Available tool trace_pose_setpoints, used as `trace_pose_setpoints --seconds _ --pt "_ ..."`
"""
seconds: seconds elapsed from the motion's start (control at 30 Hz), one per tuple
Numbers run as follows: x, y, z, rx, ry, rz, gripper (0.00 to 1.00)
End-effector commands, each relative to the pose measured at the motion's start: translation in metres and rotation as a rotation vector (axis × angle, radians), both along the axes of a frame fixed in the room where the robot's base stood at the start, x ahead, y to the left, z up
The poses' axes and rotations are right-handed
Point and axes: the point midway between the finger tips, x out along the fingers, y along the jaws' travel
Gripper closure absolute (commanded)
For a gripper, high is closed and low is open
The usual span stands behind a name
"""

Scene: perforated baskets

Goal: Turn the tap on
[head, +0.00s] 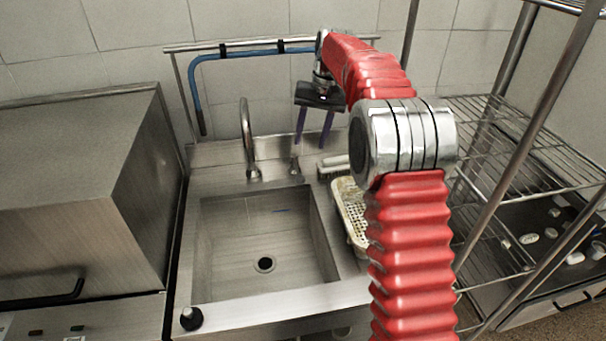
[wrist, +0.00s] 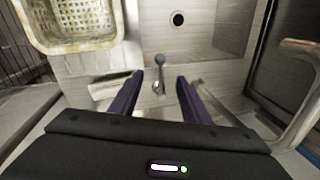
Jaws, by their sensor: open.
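The tap has a curved metal spout (head: 247,140) behind the sink, and a small lever handle (head: 294,164) stands to its right. In the wrist view the lever (wrist: 159,64) shows as a grey knob on a thin stem, and the spout (wrist: 300,75) is at the right edge. My gripper (head: 314,143) points down above the back of the sink, close to the lever. In the wrist view my gripper (wrist: 159,76) is open, its purple fingers on either side of the lever's line. Whether they touch it cannot be told.
The sink basin (head: 225,270) is empty. A perforated basket (head: 351,212) stands right of it, with a brush-like item (head: 333,166) behind. A blue hose (head: 235,54) hangs on the back rail. A steel appliance (head: 80,190) is at left, a wire rack (head: 520,155) at right.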

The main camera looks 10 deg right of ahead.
Motion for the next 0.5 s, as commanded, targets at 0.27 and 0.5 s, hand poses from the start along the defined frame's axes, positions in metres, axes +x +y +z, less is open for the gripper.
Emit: trace_pose_setpoints --seconds 0.27,0.5 --pt "0.000 0.000 0.000 0.000 0.000 0.000 0.57" --pt "0.000 0.002 -0.010 0.000 0.002 0.000 0.57"
